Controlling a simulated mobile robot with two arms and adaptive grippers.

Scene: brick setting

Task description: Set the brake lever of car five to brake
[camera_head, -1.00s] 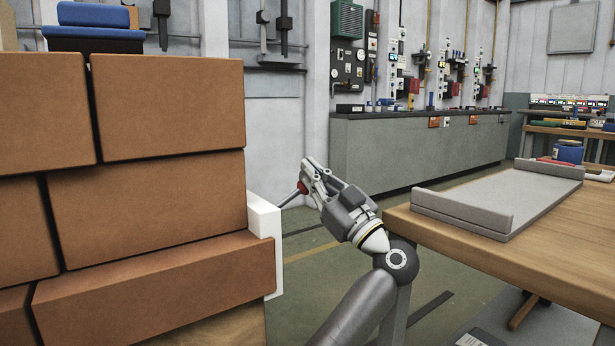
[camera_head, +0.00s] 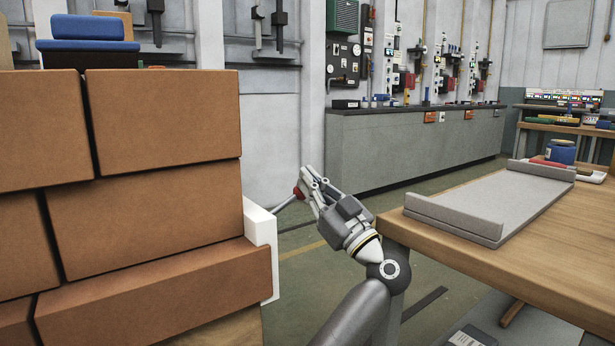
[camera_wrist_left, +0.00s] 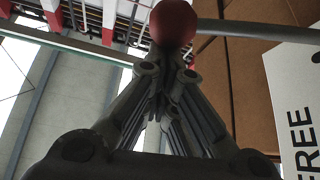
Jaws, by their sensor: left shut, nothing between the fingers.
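The brake lever shows as a thin grey rod (camera_head: 285,204) with a red knob (camera_head: 297,193). It sticks out to the right of a white plate (camera_head: 263,235) beside the brick load. My left gripper (camera_head: 308,177) is shut and empty, with its fingers right at the knob. In the left wrist view the red knob (camera_wrist_left: 173,22) sits just beyond the closed fingertips (camera_wrist_left: 166,72). Whether they touch cannot be told. The white plate (camera_wrist_left: 297,85) there reads "FREE". The car's number is not visible. My right gripper is not in view.
Large stacked bricks (camera_head: 160,185) fill the left side. A wooden table (camera_head: 565,225) with a grey tray (camera_head: 490,205) stands close on the right. A grey counter (camera_head: 415,150) runs along the back wall. Open floor (camera_head: 305,270) lies between bricks and table.

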